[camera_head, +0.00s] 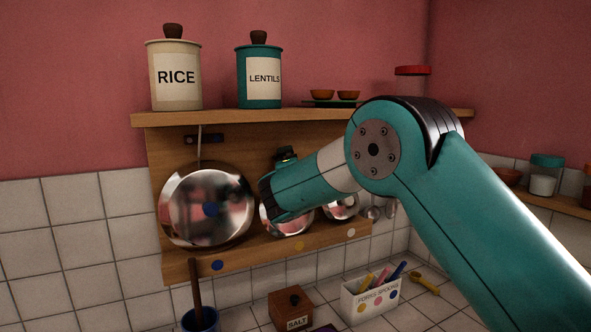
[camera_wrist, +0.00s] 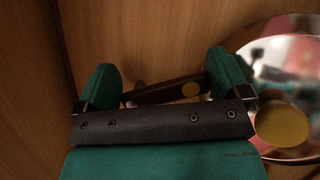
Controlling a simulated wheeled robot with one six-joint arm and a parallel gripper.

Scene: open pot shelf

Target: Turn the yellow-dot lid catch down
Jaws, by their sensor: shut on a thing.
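The yellow-dot catch (camera_wrist: 155,93) is a dark bar with a yellow dot near one end. In the wrist view it lies between the two green fingers of my gripper (camera_wrist: 165,83), which is shut on it. The dotted end points toward the shiny lid (camera_wrist: 275,65), slightly tilted; the right finger hides whether it overlaps the rim. The lid has a yellow knob (camera_wrist: 283,125). In the head view my gripper (camera_head: 266,196) is against the wooden board in front of the middle lid (camera_head: 285,222), and it hides the catch.
A larger lid with a blue knob (camera_head: 211,209) hangs to the left under its own dark catch (camera_head: 205,138). A smaller lid (camera_head: 341,207) hangs to the right. The shelf (camera_head: 220,115) above carries a rice canister (camera_head: 175,76) and a lentils canister (camera_head: 259,77).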

